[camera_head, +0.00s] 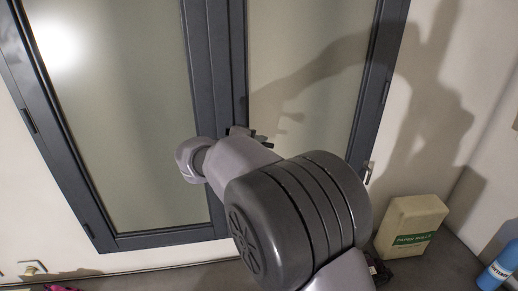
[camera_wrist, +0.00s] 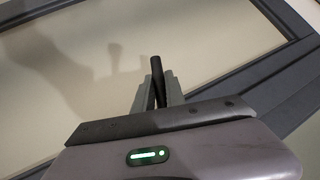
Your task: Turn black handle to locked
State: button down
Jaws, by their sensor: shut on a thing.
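The black handle (camera_wrist: 157,72) shows in the wrist view as a short dark bar between the two grey fingers of my gripper (camera_wrist: 157,94). The fingers are shut on it, and its upper end sticks out past them. In the head view my gripper (camera_head: 252,134) is at the central upright of the dark grey double window (camera_head: 217,75). My arm hides most of the gripper and the handle there, so the handle's angle on the frame cannot be told. Both window panels look closed.
A beige paper-towel box (camera_head: 411,222) and a blue bottle (camera_head: 499,268) stand on the surface at the lower right. A small fitting (camera_head: 32,268) is at the lower left.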

jog(key=shift+a+f+m+g+y+b, duration=0.25)
jog(key=shift+f+m+g+y+b, duration=0.25)
jog(key=shift+f+m+y+b, duration=0.45)
jog(key=s+a+f+m+g+y+b, duration=0.1)
jog(key=a+f+m+g+y+b, duration=0.1)
jog(key=y, duration=0.6)
jog(key=shift+s+a+f+m+g, duration=0.35)
jog(key=shift+a+f+m+g, duration=0.25)
jog(key=shift+a+m, duration=0.8)
jog(key=shift+a+y, duration=0.2)
jog(key=shift+y, duration=0.15)
jog(key=c, duration=1.5)
grip_release()
jog(key=shift+r, duration=0.1)
jog(key=shift+o, duration=0.6)
jog(key=shift+w+a, duration=0.1)
jog(key=shift+w, duration=0.05)
jog(key=b+v, duration=0.1)
jog(key=v, duration=1.6)
jog(key=shift+r, duration=0.35)
